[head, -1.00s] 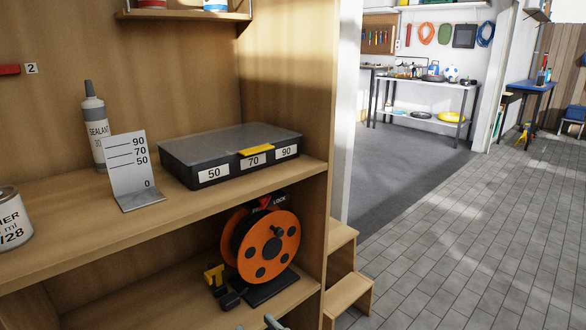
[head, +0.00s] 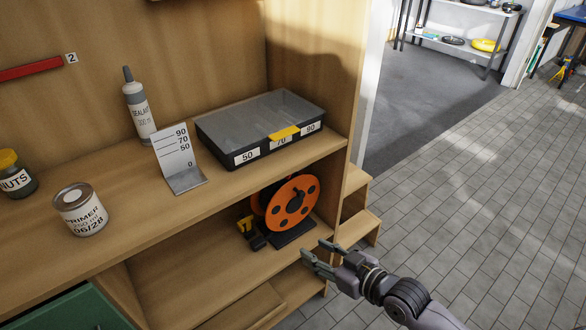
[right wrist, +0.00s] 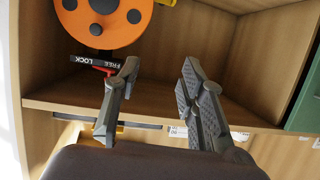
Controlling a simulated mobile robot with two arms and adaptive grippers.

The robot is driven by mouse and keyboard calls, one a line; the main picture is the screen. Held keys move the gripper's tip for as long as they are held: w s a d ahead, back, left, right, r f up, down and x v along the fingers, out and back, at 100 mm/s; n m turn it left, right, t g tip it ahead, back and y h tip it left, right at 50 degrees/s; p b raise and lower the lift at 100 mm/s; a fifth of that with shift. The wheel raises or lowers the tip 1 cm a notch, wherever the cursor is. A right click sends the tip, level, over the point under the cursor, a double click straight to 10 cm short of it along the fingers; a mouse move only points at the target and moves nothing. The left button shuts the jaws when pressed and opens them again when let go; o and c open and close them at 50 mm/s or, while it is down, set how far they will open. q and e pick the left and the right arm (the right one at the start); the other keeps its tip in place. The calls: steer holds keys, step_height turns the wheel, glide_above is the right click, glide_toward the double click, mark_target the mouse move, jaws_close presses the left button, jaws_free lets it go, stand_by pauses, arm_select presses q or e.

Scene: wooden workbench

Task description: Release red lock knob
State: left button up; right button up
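An orange cable reel (head: 292,203) on a black base stands on the lower shelf; its top is behind the upper shelf's edge in the head view. In the right wrist view the reel (right wrist: 108,18) is at the upper left, with a black FREE/LOCK label (right wrist: 93,62) upside down. The red lock knob (right wrist: 107,69) shows as a thin red piece at that label, partly hidden by a finger. My right gripper (head: 314,249) is open and empty, in front of and below the reel. In the wrist view its fingers (right wrist: 160,70) are spread apart. My left gripper is out of view.
The upper shelf (head: 120,190) holds a grey-lidded case (head: 258,122), a gauge plate (head: 178,160), a sealant tube (head: 139,112) and a primer can (head: 79,210). A yellow-and-black item (head: 248,230) lies left of the reel. Wooden steps (head: 357,228) stand right of the shelf.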

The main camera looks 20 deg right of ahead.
steer(key=w+d+r+t, duration=0.4)
steer(key=w+d+r, duration=0.1)
steer(key=d+r, duration=0.1)
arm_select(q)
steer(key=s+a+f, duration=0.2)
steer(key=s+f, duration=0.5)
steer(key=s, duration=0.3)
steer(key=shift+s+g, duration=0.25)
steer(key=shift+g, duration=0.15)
arm_select(e)
steer(key=x, duration=1.7)
steer(key=shift+r+m, duration=0.35)
steer(key=shift+m, duration=0.05)
steer(key=shift+w, duration=0.1)
steer(key=shift+c, duration=0.3)
steer(key=shift+d, duration=0.1)
jaws_close()
